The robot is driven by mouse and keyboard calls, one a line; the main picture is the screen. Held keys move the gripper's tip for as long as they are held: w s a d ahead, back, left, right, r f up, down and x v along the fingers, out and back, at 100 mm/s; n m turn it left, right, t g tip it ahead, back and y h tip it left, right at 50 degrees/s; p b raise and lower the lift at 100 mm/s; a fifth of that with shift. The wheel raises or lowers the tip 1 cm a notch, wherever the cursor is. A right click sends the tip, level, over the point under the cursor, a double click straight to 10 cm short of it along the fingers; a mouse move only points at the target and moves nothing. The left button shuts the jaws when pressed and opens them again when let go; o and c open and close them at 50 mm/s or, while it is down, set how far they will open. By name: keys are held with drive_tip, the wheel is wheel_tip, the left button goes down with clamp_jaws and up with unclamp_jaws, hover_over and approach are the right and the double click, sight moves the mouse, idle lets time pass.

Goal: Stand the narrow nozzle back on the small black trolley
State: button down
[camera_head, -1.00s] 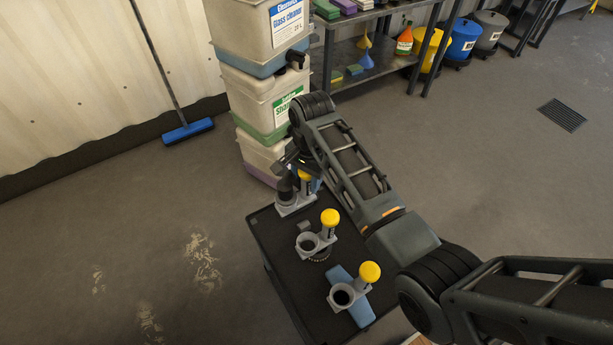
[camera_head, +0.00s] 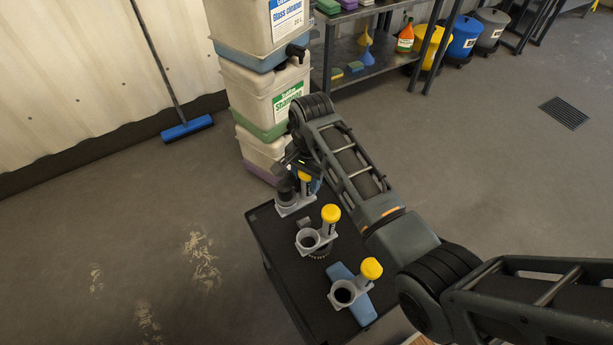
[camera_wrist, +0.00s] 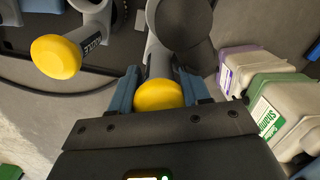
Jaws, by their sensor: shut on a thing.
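The small black trolley (camera_head: 283,258) stands below my arm. My gripper (camera_wrist: 158,92) is shut on the yellow-knobbed handle of the narrow nozzle (camera_wrist: 160,60), a grey piece with a dark round tube. In the head view the narrow nozzle (camera_head: 293,208) is upright at the trolley's far end, partly hidden by my gripper. I cannot tell whether its base touches the top.
A grey nozzle with a yellow knob and round brush (camera_head: 308,240) stands mid-trolley. Another with a blue wide foot (camera_head: 361,308) stands at the near end. Stacked canisters (camera_head: 265,100) rise close behind the trolley. A steel shelf (camera_head: 375,62) is beyond; open floor lies left.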

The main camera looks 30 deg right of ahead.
drive_tip(key=shift+f, duration=1.8)
idle(1.4)
unclamp_jaws()
idle(0.6)
wheel_tip(320, 180, up, 6)
drive_tip(key=p, duration=0.6)
drive_tip(key=shift+r, duration=0.2)
drive_tip(key=shift+r+p, duration=0.3)
drive_tip(key=shift+r, duration=1)
